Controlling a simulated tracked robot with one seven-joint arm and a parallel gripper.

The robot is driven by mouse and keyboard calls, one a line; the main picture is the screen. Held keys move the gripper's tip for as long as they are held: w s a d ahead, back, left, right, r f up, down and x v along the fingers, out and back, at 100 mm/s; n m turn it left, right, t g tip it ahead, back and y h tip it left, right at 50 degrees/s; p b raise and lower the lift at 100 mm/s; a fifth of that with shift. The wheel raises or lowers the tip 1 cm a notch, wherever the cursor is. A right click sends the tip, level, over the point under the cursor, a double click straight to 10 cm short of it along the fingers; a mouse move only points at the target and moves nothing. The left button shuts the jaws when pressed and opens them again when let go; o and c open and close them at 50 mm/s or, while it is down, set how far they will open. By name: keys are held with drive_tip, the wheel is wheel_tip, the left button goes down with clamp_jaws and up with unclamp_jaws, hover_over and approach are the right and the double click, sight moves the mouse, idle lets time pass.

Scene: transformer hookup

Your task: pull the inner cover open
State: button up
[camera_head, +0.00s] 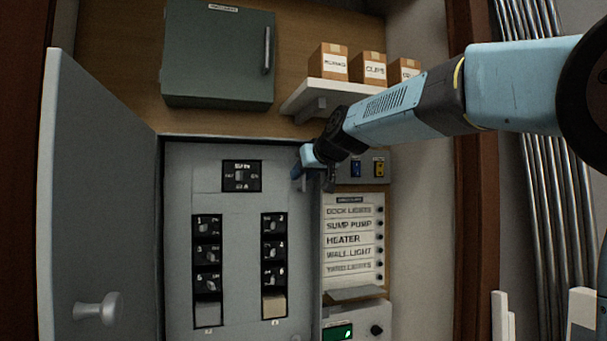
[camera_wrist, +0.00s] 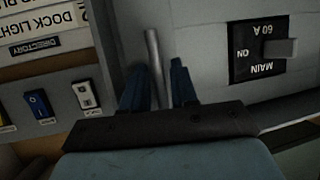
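The inner cover (camera_head: 240,295) is a grey panel with a main switch and two columns of breakers. It looks shut, flat within the cabinet frame. My gripper (camera_head: 305,174) is at the cover's upper right edge, right of the main switch (camera_head: 241,176). In the wrist view a slim metal bar handle (camera_wrist: 154,50) stands between the two blue fingers of my gripper (camera_wrist: 158,82). The fingers are apart, with a small gap visible beside the bar, so the gripper looks open around it. In the head view my gripper hides the handle.
The outer door (camera_head: 95,210) with a round knob stands open at left. Right of the cover are a directory (camera_head: 350,240), rocker switches (camera_head: 356,169) and a green display (camera_head: 338,332). Above are a dark green box (camera_head: 215,60) and a shelf (camera_head: 330,90) with small cartons.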

clamp_jaws()
drive_tip(key=shift+s, duration=0.1)
idle(0.3)
